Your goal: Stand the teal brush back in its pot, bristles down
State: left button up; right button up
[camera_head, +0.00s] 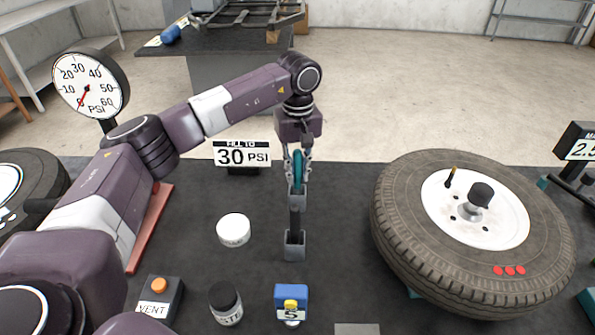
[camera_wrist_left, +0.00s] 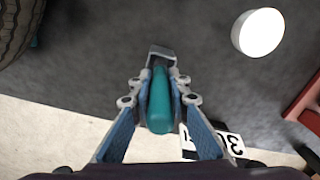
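The teal brush (camera_head: 298,168) is upright, with its teal handle up. A grey piece and a dark part show below the handle. My left gripper (camera_head: 298,181) is shut around the handle, one finger on each side. The handle also shows between the fingers in the left wrist view (camera_wrist_left: 160,105). My right gripper is out of view.
A large tyre (camera_head: 400,230) lies to the right. A white round lid (camera_head: 233,230), a dark jar (camera_head: 225,303), a vent box (camera_head: 160,298) and a blue-yellow item (camera_head: 291,303) stand nearby. A 30 PSI sign (camera_head: 242,154) stands behind. A gauge (camera_head: 90,84) is at left.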

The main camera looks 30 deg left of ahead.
pick_arm(q)
jog(key=o, duration=0.5)
notch_tip(320, 180, up, 12)
jog(key=shift+d, duration=0.1)
dwell(1.1)
